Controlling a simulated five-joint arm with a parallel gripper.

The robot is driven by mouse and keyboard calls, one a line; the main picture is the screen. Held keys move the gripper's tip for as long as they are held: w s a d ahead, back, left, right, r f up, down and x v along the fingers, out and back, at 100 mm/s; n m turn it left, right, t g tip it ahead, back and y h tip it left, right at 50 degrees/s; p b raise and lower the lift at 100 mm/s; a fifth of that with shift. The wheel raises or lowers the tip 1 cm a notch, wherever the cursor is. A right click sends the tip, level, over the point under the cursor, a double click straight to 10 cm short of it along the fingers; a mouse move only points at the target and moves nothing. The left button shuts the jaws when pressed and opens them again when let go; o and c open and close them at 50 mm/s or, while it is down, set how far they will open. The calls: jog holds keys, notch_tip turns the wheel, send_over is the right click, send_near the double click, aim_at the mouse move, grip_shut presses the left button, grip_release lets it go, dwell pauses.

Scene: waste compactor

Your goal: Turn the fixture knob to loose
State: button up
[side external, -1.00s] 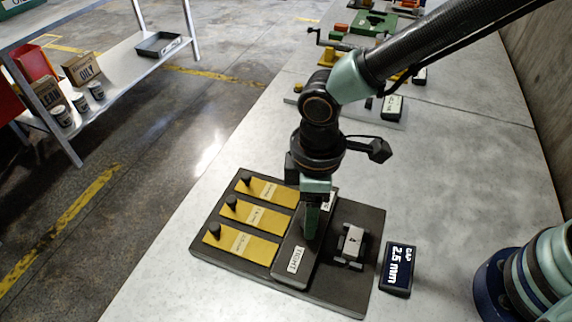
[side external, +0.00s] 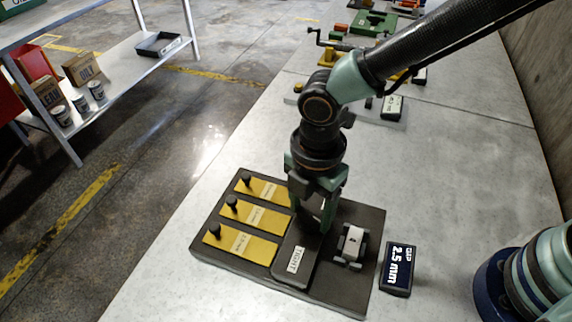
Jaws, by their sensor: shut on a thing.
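A dark fixture board (side external: 345,294) lies on the bench. It has a raised dark block with a white label reading TIGHT (side external: 295,260) at its near end. My gripper (side external: 312,220) points straight down over the far part of this block. It is shut on the fixture knob, which the fingers hide from view. Any label at the far end of the block is hidden too. A small metal piece in a dark holder (side external: 351,244) sits on the board to the right of the block. A black display (side external: 397,268) reads GAP 2.5 mm.
Several yellow gauge strips (side external: 240,242) with black knobs lie on the board's left side. Coloured devices (side external: 375,24) stand at the far end. A shelf (side external: 120,70) with boxes and cans stands across the floor at left.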

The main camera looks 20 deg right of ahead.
aim_at(310, 214)
jog(key=shift+n, duration=1.8)
jog(key=o, duration=1.4)
jog(key=shift+c, duration=0.2)
jog(key=shift+r, duration=0.1)
notch_tip(310, 214, up, 12)
